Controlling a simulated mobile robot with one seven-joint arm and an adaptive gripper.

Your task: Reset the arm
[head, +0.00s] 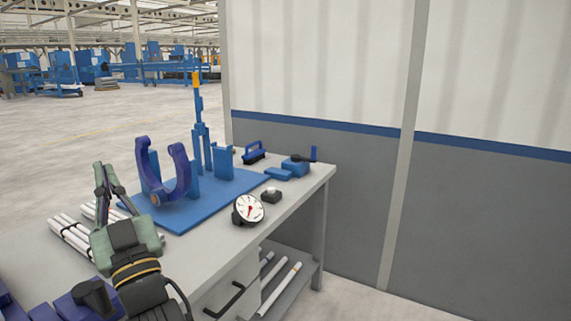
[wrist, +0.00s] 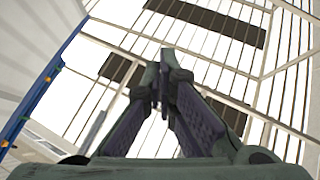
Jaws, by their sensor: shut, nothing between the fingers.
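My gripper (head: 104,176) is at the left of the head view, raised above the workbench (head: 292,200) with its fingers pointing up. In the wrist view my gripper (wrist: 160,88) has its fingertips together and holds nothing. The wrist view looks up at the ceiling beams and bright panels (wrist: 215,45). White pipes (head: 70,232) lie in bundles on the bench, partly hidden behind my gripper.
A blue fixture plate (head: 215,205) with a purple U-shaped clamp (head: 165,185) stands right of my gripper. A dial gauge (head: 248,209) sits near the bench's front edge. More pipes (head: 280,287) lie on the lower shelf. A grey and white wall (head: 350,180) rises behind.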

